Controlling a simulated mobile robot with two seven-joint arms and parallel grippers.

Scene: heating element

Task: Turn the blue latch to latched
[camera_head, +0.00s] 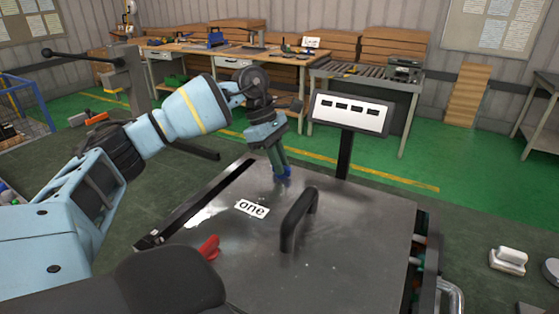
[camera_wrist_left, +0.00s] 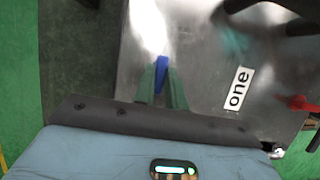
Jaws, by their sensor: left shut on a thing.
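The blue latch (camera_head: 283,175) is on the far part of the metal panel (camera_head: 350,225), mostly covered by my gripper in the head view. In the left wrist view, the blue latch (camera_wrist_left: 161,75) lies between my green fingertips and points up the picture. My left gripper (camera_head: 280,170) comes down from above and is shut on the latch. It also shows in the left wrist view (camera_wrist_left: 162,85). My right gripper is not in view.
A red latch (camera_head: 209,248) sits near the panel's front left, beside a label reading "one" (camera_head: 252,208). A black handle (camera_head: 298,218) rises from the panel's middle. A sign on a post (camera_head: 350,113) stands behind. Workbenches (camera_head: 220,48) line the wall.

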